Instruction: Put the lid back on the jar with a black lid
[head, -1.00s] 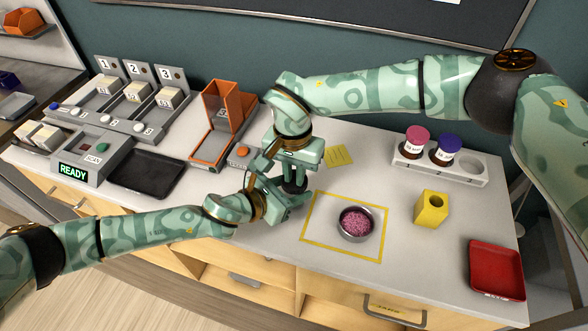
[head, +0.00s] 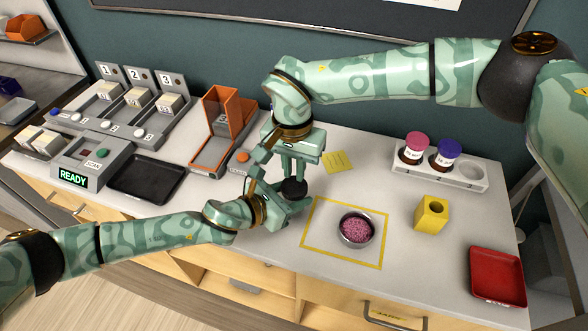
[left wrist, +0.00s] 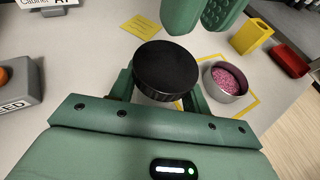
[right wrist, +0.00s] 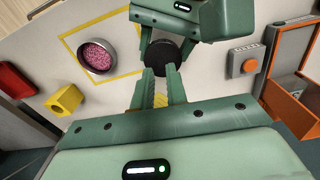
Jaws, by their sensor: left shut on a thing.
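The black lid (head: 294,188) shows as a round ribbed cap, level, at the left gripper; it also shows in the left wrist view (left wrist: 166,70) and the right wrist view (right wrist: 163,58). The jar body under it is hidden by my left gripper, so how well the lid is seated cannot be told. My left gripper (head: 290,203) is shut on the jar, just below the lid. My right gripper (head: 294,175) points down just above the lid. Its fingers are apart with nothing between them, and the left wrist view shows them clear of the lid (left wrist: 203,22).
A metal bowl of pink grains (head: 356,230) stands in a yellow taped square right of the grippers. A yellow block (head: 431,213), red tray (head: 497,277) and vial rack (head: 470,172) lie farther right. A black tray (head: 146,175) and orange holder (head: 213,150) are left.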

